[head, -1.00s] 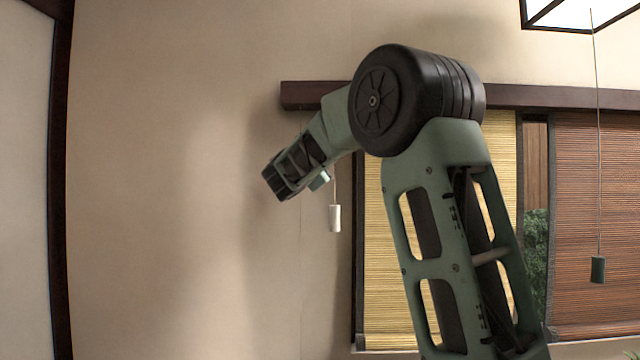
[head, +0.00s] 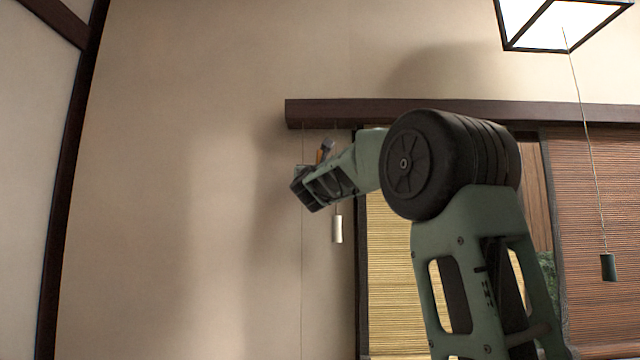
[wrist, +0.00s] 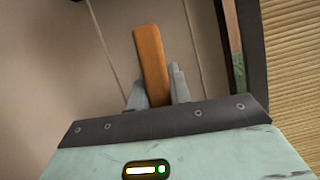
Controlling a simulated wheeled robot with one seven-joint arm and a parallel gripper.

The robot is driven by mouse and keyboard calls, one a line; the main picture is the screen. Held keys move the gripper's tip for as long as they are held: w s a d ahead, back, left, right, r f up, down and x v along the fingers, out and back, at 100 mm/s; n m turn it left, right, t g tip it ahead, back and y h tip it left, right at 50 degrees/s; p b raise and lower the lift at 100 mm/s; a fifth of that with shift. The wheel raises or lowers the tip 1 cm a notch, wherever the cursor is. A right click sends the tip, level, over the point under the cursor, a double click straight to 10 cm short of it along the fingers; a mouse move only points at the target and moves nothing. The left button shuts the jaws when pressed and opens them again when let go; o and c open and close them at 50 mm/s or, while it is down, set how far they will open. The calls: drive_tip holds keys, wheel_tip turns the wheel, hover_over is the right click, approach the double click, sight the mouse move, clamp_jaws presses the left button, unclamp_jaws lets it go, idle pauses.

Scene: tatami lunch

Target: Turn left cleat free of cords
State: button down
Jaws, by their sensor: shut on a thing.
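An orange-brown wooden bar, which looks like the left cleat (wrist: 150,60), stands between the fingers of my gripper (wrist: 157,88) in the wrist view. My gripper is shut on it. In the head view a small bit of the cleat (head: 324,151) shows just above my gripper (head: 308,188), close to the wall under the dark rail. The cleat's base and its lower part are hidden by my gripper. One thin cord (wrist: 104,45) runs to the left of the cleat and another (wrist: 193,40) to its right, both apart from it in the wrist view.
A white cylindrical pull (head: 337,229) hangs just below my gripper. A dark wooden rail (head: 340,113) runs above. A yellow blind (head: 392,290) and a brown blind (head: 610,200) are at right. A lamp (head: 560,20) with a green pull (head: 608,267) hangs at upper right. Bare wall lies left.

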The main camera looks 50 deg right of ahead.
drive_tip(key=shift+w+f+n+t+y+b, duration=0.15)
drive_tip(key=shift+n+t+y+b, duration=0.25)
drive_tip(key=shift+n, duration=0.5)
drive_tip(key=c, duration=1.3)
unclamp_jaws()
drive_tip(key=b+v, duration=0.4)
drive_tip(key=v, duration=1.3)
drive_tip(key=shift+s+a, duration=0.2)
drive_tip(key=shift+s, duration=0.05)
